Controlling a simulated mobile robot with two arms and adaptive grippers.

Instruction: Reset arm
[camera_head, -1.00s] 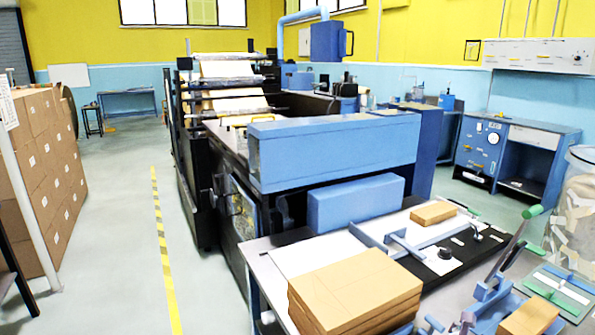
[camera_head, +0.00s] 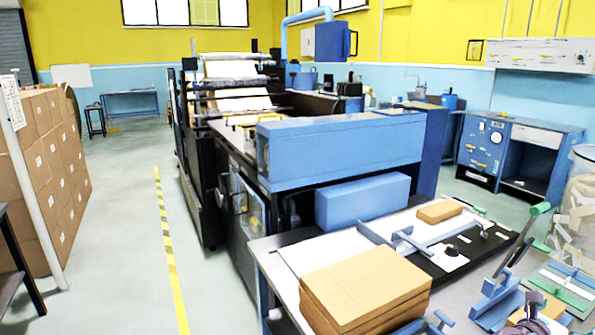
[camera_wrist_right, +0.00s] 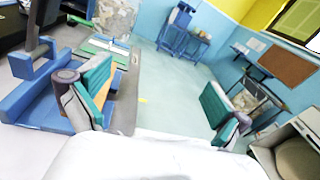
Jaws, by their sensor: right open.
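My right gripper (camera_wrist_right: 157,98) is open in the right wrist view, with its two teal-padded fingers wide apart. Nothing is held between them; pale floor shows in the gap. The left finger appears in front of a blue fixture on the bench, and the right finger appears over open floor. In the head view, a small dark and pinkish part shows at the bottom right in front of a small kraft block (camera_head: 552,310); I cannot tell for sure that it is my gripper. My left gripper is in neither view.
A stack of kraft sheets (camera_head: 365,285) lies on the near bench, with another kraft block (camera_head: 439,211) behind. A blue machine (camera_head: 340,150) fills the middle. Brown cartons (camera_head: 45,185) stand left. A clear bin (camera_head: 577,205) stands right. The floor aisle is free.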

